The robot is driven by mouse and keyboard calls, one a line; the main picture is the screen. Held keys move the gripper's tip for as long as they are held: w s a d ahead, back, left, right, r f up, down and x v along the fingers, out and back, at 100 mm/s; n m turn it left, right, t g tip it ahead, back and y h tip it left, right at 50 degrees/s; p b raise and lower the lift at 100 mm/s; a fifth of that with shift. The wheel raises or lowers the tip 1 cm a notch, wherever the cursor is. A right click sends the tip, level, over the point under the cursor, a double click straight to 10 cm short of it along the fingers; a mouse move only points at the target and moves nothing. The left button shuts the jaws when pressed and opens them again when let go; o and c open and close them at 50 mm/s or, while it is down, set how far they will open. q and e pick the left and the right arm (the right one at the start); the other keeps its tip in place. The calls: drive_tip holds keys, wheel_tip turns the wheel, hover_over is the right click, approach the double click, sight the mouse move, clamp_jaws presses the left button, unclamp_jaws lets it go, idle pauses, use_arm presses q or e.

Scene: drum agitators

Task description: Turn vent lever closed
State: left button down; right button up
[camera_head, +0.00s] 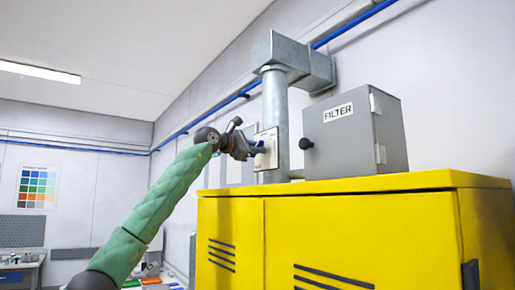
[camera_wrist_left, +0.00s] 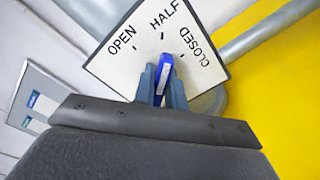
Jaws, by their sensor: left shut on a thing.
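The blue vent lever (camera_wrist_left: 163,78) is between the fingers of my left gripper (camera_wrist_left: 162,88), which is shut on it. The lever sits in front of a white dial plate (camera_wrist_left: 112,70) marked OPEN, HALF and CLOSED. In the wrist view its tip points up close to the HALF mark, with CLOSED to the right. The lever's pivot is hidden behind the gripper. In the head view my left gripper (camera_head: 252,148) reaches the plate (camera_head: 267,152) on the grey vertical duct (camera_head: 276,108). My right gripper is out of view.
A yellow cabinet (camera_head: 350,235) stands below the duct. A grey FILTER box (camera_head: 352,135) with a black knob sits on its top, right of the duct. A blue pipe (camera_head: 355,22) runs along the wall. The space left of the cabinet is largely open.

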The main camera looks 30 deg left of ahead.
use_arm(q)
drive_tip(key=m, duration=0.4)
drive_tip(key=shift+f+p, duration=0.1)
drive_tip(key=shift+p, duration=0.25)
drive_tip(key=shift+f+m, duration=0.1)
drive_tip(key=shift+m, duration=1.6)
drive_tip(key=shift+f, duration=0.1)
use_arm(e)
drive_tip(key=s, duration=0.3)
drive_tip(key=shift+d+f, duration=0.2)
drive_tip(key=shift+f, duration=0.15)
use_arm(q)
drive_tip(key=shift+d, duration=0.1)
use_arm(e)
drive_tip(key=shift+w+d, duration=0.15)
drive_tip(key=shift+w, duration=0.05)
use_arm(q)
drive_tip(key=c, duration=1.5)
unclamp_jaws()
drive_tip(key=shift+o, duration=0.3)
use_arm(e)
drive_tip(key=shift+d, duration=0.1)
use_arm(q)
drive_tip(key=shift+s, duration=0.1)
